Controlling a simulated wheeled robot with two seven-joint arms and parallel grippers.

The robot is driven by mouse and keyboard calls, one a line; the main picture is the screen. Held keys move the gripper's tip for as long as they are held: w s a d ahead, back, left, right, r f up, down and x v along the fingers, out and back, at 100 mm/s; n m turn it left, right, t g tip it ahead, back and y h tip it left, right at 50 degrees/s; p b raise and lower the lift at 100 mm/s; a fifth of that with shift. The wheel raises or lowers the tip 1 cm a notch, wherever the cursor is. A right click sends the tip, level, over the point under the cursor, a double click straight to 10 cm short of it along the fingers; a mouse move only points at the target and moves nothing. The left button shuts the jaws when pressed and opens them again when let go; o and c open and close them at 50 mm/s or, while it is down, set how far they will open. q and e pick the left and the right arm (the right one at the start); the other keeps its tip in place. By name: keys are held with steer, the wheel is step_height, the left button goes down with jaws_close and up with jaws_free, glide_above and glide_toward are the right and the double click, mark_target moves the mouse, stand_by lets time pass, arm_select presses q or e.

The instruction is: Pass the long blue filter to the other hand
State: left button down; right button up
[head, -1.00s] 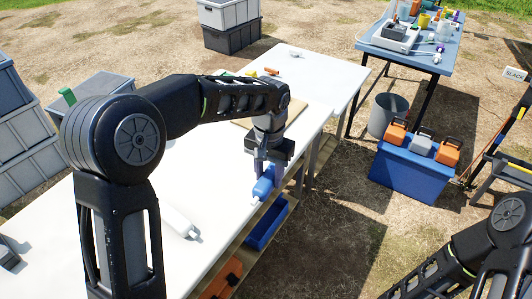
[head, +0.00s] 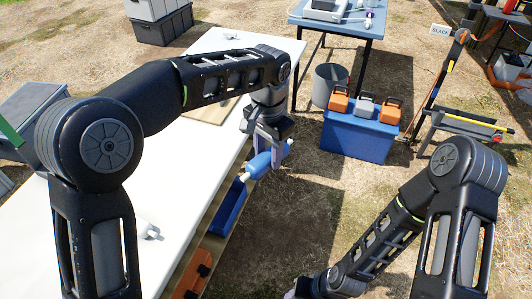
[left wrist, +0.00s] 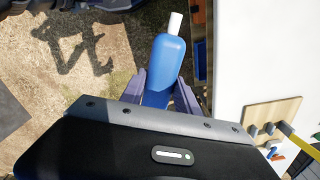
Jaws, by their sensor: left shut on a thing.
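The long blue filter (head: 259,166) has a pale tip at its near end. My left gripper (head: 266,151) is shut on it and holds it in the air just past the right edge of the white table. In the left wrist view the filter (left wrist: 166,62) sticks out between the two purple-grey fingers (left wrist: 160,97), its white cap pointing away. My right arm comes in at the lower right, bent. Its gripper end (head: 298,289) is at the bottom edge, mostly cut off, and its fingers cannot be made out. It is apart from the filter.
The white table (head: 95,200) fills the left, with a white item (head: 148,229) near its edge. A blue bin (head: 230,207) sits on the shelf below. The ground between my arms is clear.

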arm_select(q)
steer(key=m, duration=0.6)
steer(key=shift+m, duration=0.4)
